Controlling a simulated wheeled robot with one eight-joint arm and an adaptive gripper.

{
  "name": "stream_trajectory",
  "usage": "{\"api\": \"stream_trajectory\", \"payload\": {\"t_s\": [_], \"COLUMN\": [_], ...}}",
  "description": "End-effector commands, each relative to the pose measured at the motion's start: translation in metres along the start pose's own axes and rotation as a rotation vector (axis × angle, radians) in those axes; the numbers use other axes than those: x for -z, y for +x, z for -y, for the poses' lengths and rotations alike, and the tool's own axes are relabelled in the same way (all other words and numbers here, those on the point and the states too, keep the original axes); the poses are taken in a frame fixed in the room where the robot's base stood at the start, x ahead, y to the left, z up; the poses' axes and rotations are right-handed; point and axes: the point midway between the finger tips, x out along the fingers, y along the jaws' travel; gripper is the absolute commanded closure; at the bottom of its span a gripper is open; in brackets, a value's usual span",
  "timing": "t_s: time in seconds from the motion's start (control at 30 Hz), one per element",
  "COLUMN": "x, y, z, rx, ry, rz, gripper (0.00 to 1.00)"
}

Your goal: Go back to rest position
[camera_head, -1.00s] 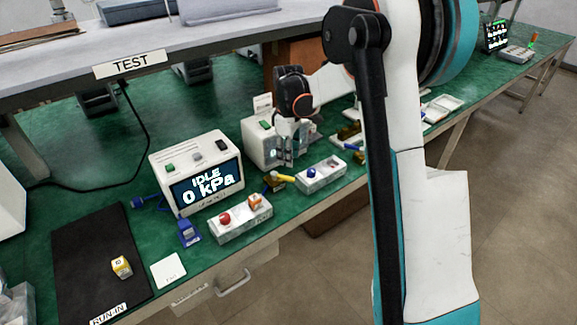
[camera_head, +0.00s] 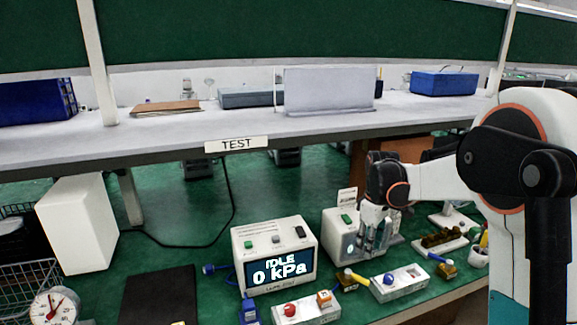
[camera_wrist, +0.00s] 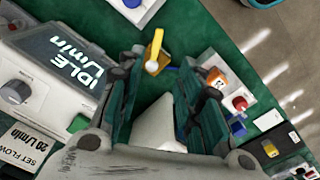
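My gripper (camera_head: 375,238) is in front of the right side of a white flow instrument (camera_head: 338,230) on the green bench. In the wrist view my gripper (camera_wrist: 158,85) has its dark fingers spread apart, with green bench visible between the tips. A white wedge shape shows low between the fingers; I cannot tell what it is. A yellow-handled fitting (camera_wrist: 153,50) lies on the bench beyond the fingertips, apart from them. The instrument's screen (camera_wrist: 75,60) reads IDLE L/min at left.
A pressure box (camera_head: 275,255) reading 0 kPa stands left of the gripper. White trays (camera_head: 305,311) (camera_head: 398,285) with coloured knobs line the front edge. A grey shelf (camera_head: 180,140) labelled TEST spans above. A black mat (camera_head: 158,293) and a dial gauge (camera_head: 55,305) are at left.

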Motion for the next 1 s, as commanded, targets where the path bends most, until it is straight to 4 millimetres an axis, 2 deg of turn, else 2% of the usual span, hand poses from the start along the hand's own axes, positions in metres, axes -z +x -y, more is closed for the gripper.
{"api": "stream_trajectory", "payload": {"t_s": [0.2,0.5,0.7,1.0], "x": [-0.017,-0.051,-0.077,-0.117], "y": [-0.047,-0.095,-0.112,-0.116], "z": [0.041,0.104,0.147,0.207], "rx": [-0.063,-0.141,-0.180,-0.215], "ry": [0.107,0.275,0.386,0.548], "rz": [-0.061,-0.170,-0.254,-0.392], "gripper": [0.67,0.67,0.67,0.67]}}
